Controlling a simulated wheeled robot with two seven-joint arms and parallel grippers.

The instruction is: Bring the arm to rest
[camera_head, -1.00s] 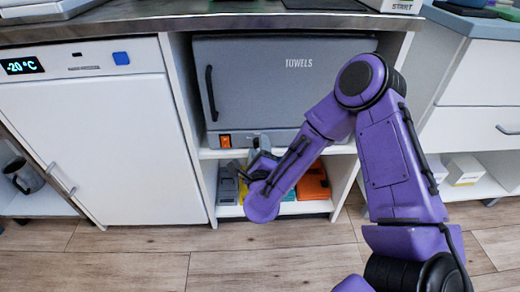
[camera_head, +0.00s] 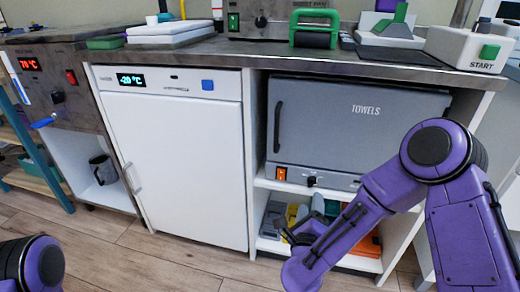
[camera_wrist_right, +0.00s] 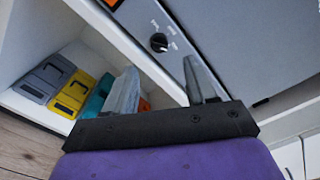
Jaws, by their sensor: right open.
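My right arm is purple and reaches in from the right in the head view, bent at the elbow. Its gripper (camera_head: 299,228) is in front of the shelf under the grey towel warmer (camera_head: 365,125), partly hidden by the forearm. In the right wrist view the two grey fingers (camera_wrist_right: 163,90) stand apart with nothing between them. Beyond them are the warmer's lower panel and its black knob (camera_wrist_right: 158,42). Only a purple and black part of my left arm shows at the lower left of the head view; its gripper is out of view.
A white freezer (camera_head: 178,160) reading -20 °C stands left of the warmer. The shelf holds grey, yellow, teal and orange cases (camera_wrist_right: 70,95). The counter (camera_head: 200,55) above carries a green-handled press (camera_head: 315,28) and a START box (camera_head: 470,48). The floor (camera_head: 150,262) in front is clear.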

